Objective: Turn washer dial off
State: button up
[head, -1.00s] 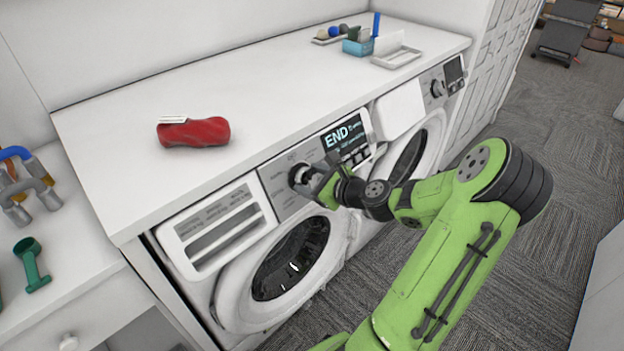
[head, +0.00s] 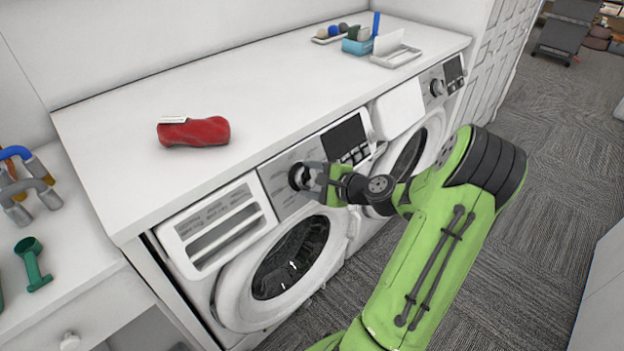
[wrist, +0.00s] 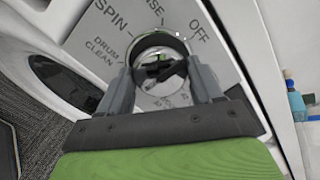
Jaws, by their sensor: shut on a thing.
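The left washer (head: 228,292) stands under the white counter. Its round dial (head: 299,177) is on the grey panel beside a display (head: 343,133), which is dark. In the wrist view the dial (wrist: 160,42) is a dark and chrome knob, with labels OFF, SPIN and DRUM CLEAN around it. A small pale mark on its rim sits at the upper right, toward OFF. My gripper (head: 308,176) is shut on the dial, with one finger on each side in the wrist view (wrist: 161,72).
A second washer (head: 432,130) stands to the right with its own dial (head: 437,87). The carpet floor (head: 545,150) at right is clear.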

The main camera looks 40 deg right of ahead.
jog(key=shift+n, duration=0.4)
jog(key=o, duration=1.1)
jog(key=shift+c, duration=0.2)
jog(key=p+v, duration=0.3)
jog(key=v, duration=1.2)
jog(key=shift+s+r+p, duration=0.2)
jog(key=shift+s+p, duration=0.1)
jog(key=shift+s, duration=0.05)
